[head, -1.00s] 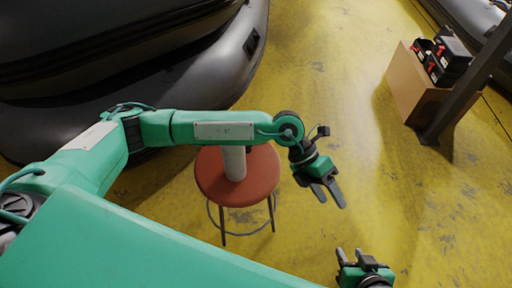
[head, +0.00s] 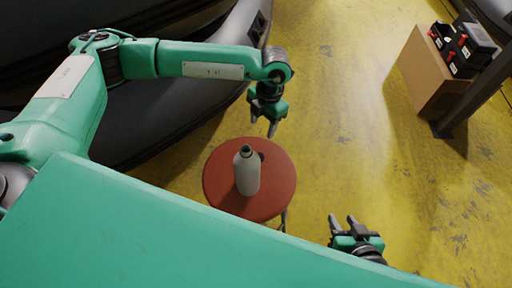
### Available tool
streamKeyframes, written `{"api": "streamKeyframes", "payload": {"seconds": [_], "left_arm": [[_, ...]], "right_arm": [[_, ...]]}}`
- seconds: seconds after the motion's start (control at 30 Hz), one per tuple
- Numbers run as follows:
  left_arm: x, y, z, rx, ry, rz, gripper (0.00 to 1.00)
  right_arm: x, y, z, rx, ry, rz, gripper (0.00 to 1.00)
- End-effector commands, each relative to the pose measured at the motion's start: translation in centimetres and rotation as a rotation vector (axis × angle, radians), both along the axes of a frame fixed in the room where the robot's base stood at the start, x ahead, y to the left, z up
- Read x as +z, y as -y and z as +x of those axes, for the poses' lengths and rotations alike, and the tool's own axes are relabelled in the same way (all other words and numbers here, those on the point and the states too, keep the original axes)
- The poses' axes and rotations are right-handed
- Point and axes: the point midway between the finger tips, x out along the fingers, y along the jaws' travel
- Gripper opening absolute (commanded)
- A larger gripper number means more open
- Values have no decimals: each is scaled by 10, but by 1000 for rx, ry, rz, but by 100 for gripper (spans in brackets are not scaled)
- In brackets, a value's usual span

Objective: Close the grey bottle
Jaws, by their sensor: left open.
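The grey bottle (head: 247,176) stands upright on the round red stool (head: 278,192) in the head view. Its neck top looks dark and open, with no cap seen on it. A small dark piece (head: 261,156) lies on the stool just behind and right of the bottle; it may be the cap, but it is partly hidden. My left gripper (head: 264,128) is open and empty, pointing down beyond the stool's far edge, apart from the bottle. My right gripper (head: 343,219) is low at the right of the stool, its fingers parted and empty.
Dark inflatable boats (head: 165,112) lie behind and left of the stool. A cardboard box (head: 424,75) with black and red batteries (head: 462,48) stands at the far right beside a dark post (head: 480,88).

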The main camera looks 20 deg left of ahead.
Motion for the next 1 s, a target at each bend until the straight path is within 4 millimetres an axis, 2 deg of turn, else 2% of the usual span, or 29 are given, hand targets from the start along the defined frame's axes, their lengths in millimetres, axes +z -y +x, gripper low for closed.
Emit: {"api": "streamKeyframes", "payload": {"seconds": [0.27,0.37,0.6,0.7,0.83,1.0], "left_arm": [[-2,0,-1,-1,0,-2,54],[-14,0,-2,-1,-1,-2,54],[-61,-3,-9,-1,-2,-1,54],[-75,-4,-10,-2,-2,-3,54],[-84,-4,-11,-2,0,-2,54],[-85,-4,-12,-2,1,-3,54]], "right_arm": [[0,0,0,1,2,1,36],[-1,-2,1,3,15,9,36],[-1,-14,4,10,84,50,36],[0,-17,5,12,109,65,36],[1,-20,5,13,125,74,36],[2,-20,6,13,130,76,36]]}}
